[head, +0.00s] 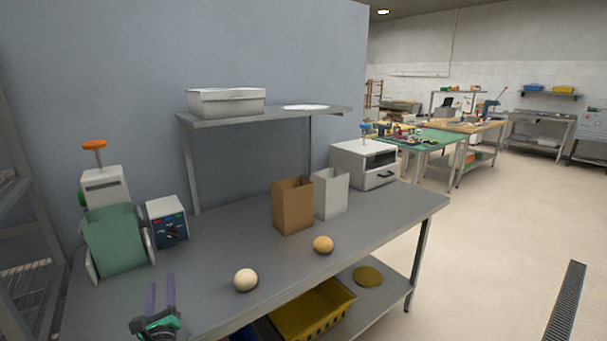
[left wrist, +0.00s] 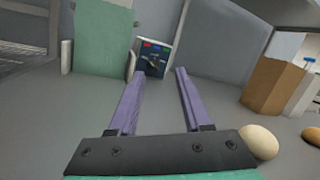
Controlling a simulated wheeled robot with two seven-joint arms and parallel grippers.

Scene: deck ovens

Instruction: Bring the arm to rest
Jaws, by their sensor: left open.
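My left gripper (head: 161,292) is at the lower left of the head view, over the near left edge of the grey workbench (head: 225,235). Its two purple fingers are apart with nothing between them. In the left wrist view the open fingers (left wrist: 156,98) point across the bench toward a small control box (left wrist: 154,57). A pale round ball (head: 245,280) lies on the bench to the right of the gripper, apart from it. It also shows in the left wrist view (left wrist: 258,142). My right gripper is not in view.
A green machine (head: 115,240) and the control box (head: 168,222) stand at the left. An orange-tan ball (head: 323,244), a brown box (head: 293,206), a white box (head: 331,193) and a small oven (head: 363,165) are to the right. A raised shelf (head: 270,115) stands behind.

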